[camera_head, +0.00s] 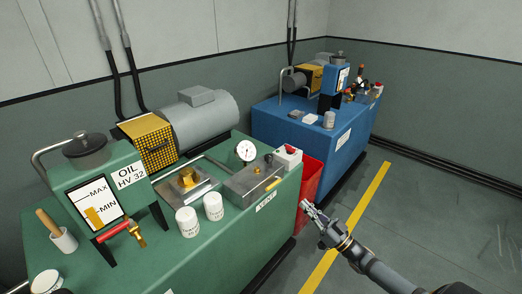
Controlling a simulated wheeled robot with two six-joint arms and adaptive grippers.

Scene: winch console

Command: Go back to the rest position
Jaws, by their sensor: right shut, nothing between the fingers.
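My right gripper (314,213) is shut and empty. It is over the floor at the right, beside the right end of the green console (235,240) and in front of the red bin (311,180). A gap to the console seems to show, but I cannot tell how wide it is. My right arm comes in from the lower right corner. My left gripper is not in view.
The green console carries a grey motor (205,118), a pressure gauge (246,151), two white canisters (187,221) and a red-handled valve (118,229). A blue console (270,122) stands behind. The floor right of the yellow line (350,222) is clear.

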